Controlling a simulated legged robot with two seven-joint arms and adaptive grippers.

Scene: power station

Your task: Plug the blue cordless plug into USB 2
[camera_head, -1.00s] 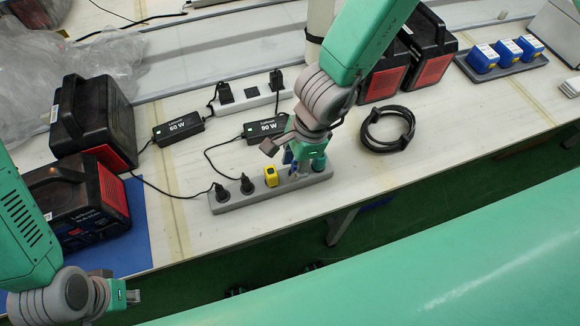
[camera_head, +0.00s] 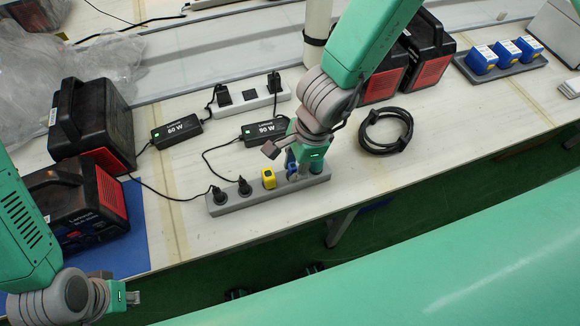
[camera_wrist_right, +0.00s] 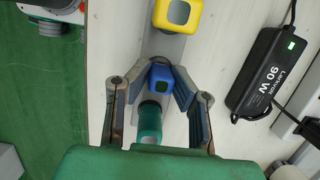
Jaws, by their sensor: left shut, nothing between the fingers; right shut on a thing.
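The blue plug (camera_wrist_right: 160,77) sits between the fingertips of my right gripper (camera_wrist_right: 162,84) in the right wrist view. In the head view the right gripper (camera_head: 299,168) is at the near grey power strip (camera_head: 243,200), shut on the blue plug (camera_head: 291,169), which is mostly hidden. A yellow plug (camera_head: 268,178) stands to its left in the strip; a green plug (camera_head: 317,164) stands to its right. I cannot read a USB 2 label, nor tell whether the blue plug is seated. My left gripper (camera_head: 133,297) is shut and empty at the lower left, away from the strip.
Two black plugs (camera_head: 231,191) fill the strip's left end. The 90 W adapter (camera_head: 264,131) and 60 W adapter (camera_head: 176,131) lie behind. A coiled black cable (camera_head: 386,130) lies to the right. Black-and-red boxes (camera_head: 92,125) stand at left. The table's front edge is close to the strip.

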